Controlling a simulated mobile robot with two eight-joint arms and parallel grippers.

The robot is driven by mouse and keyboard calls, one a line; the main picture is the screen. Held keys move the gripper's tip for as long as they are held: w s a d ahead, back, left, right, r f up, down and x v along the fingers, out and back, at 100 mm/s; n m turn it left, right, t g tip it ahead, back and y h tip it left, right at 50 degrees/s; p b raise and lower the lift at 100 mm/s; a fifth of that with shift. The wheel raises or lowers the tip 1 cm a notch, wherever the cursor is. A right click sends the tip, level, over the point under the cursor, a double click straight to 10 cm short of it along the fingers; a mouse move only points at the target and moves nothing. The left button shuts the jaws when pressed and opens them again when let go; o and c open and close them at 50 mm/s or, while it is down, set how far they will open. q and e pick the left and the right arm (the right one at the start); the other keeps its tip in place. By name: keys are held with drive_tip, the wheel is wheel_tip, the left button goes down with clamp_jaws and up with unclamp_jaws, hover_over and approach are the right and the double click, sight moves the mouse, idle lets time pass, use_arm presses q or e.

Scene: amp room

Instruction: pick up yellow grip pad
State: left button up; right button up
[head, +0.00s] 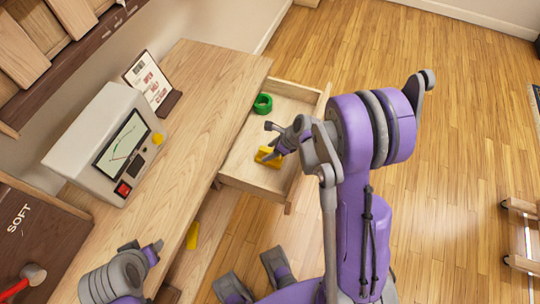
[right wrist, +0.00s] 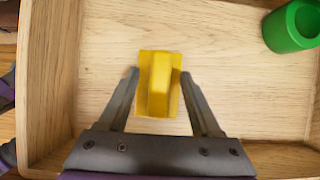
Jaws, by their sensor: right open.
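The yellow grip pad (head: 268,156) lies in an open wooden drawer (head: 240,160). In the right wrist view the pad (right wrist: 160,85) is a flat yellow plate with a raised block along its middle. My right gripper (head: 275,143) is over the drawer, and in its wrist view the open fingers (right wrist: 160,73) stand on either side of the pad, with small gaps. My left gripper (head: 142,249) is at the lower left by the bench; its jaw opening is unclear.
A green ring-shaped object (head: 263,103) is in the drawer's far corner; it also shows in the right wrist view (right wrist: 292,26). A grey meter (head: 105,140) and a sign stand (head: 152,84) are on the bench. Another yellow object (head: 192,236) is below the bench top.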

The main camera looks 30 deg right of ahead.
sight(270, 150)
drive_tip(key=shift+c, duration=0.3)
clamp_jaws()
idle(0.3)
use_arm(q)
drive_tip(key=shift+w+r+p, duration=0.1)
drive_tip(key=shift+r+p, duration=0.7)
drive_tip(key=shift+r, duration=0.05)
use_arm(e)
wheel_tip(270, 150, up, 10)
drive_tip(key=c, duration=0.6)
unclamp_jaws()
clamp_jaws()
drive_tip(key=shift+w, duration=0.1)
